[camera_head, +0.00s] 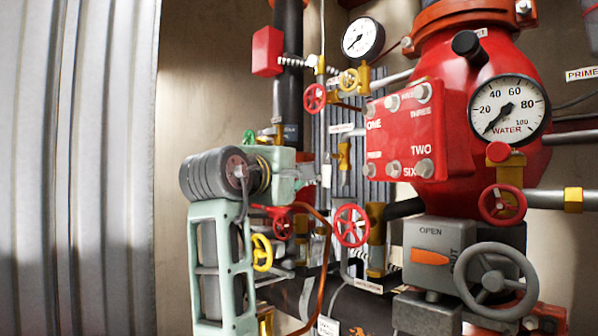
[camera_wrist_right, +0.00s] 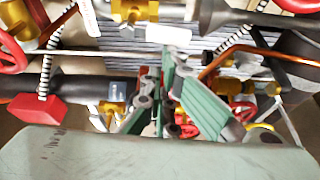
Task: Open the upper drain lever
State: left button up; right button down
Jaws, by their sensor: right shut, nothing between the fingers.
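A small yellow lever (camera_head: 343,155) stands upright on the pipework left of the big red valve body, just below a small white label (camera_head: 341,128). I cannot read that label, so I cannot confirm that this is the upper drain lever. My right gripper (camera_head: 325,174) reaches in from the lower left and ends just left of the yellow lever, apparently apart from it. In the right wrist view its green fingers (camera_wrist_right: 168,72) come together at the tips and hold nothing. My left gripper is not in view.
Red handwheels (camera_head: 352,225) and a yellow handwheel (camera_head: 262,252) crowd the space around and below my arm. The red valve body (camera_head: 465,120) with a water gauge (camera_head: 508,106) fills the right. A grey corrugated panel (camera_head: 75,170) stands at the left.

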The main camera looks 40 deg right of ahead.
jog(key=shift+s+f, duration=0.15)
dwell(0.5)
jog(key=v, duration=1.2)
dwell(0.4)
